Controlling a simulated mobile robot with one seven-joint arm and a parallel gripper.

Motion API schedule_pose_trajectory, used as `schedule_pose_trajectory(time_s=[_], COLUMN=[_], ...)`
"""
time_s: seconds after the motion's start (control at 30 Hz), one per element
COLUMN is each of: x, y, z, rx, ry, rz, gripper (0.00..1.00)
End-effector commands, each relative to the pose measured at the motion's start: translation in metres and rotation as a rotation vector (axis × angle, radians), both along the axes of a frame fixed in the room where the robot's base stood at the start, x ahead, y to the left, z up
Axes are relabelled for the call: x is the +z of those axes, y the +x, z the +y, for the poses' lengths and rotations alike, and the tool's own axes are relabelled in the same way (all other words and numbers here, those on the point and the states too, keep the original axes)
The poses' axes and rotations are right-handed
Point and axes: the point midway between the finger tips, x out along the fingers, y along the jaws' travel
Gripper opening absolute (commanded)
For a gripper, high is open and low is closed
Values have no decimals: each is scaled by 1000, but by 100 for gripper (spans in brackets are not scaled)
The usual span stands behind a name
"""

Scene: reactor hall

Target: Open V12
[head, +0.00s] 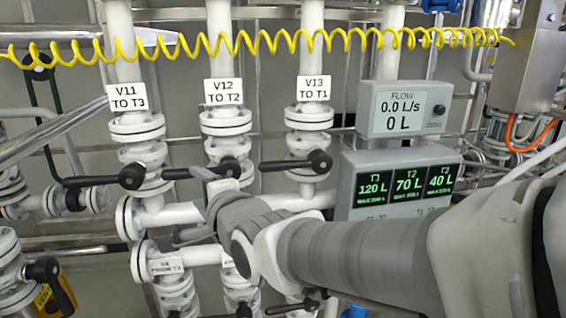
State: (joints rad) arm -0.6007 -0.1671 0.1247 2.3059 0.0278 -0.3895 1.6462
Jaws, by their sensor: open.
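The V12 label (225,92), reading "V12 TO T2", hangs on the middle white pipe in the head view. Below it is the V12 valve body (227,123) with a black lever handle (195,172). The lever points left from its hub, roughly level, across the pipe. My gripper (192,236) is just below the V12 handle, in front of the lower pipes, and appears apart from the lever. Its fingers are open but mostly hidden by my wrist, and I see nothing held. My arm hides part of the pipework below V12.
V11 (131,176) on the left and V13 (320,162) on the right have similar levers pointing left. The flow display (405,108) reads 0.0 L/s and 0 L. The tank display (405,184) shows T1 120, T2 70, T3 40 L. A yellow coiled hose (270,40) crosses above.

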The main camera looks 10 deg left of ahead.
Motion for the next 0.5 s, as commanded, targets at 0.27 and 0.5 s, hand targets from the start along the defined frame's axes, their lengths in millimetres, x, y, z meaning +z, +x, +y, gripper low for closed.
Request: schedule_pose_trajectory(time_s=[0.27,0.5], x=[-7,-14], y=[30,56], z=[25,48], rx=[-2,0], ry=[-3,-5], rz=[3,2], gripper=[58,58])
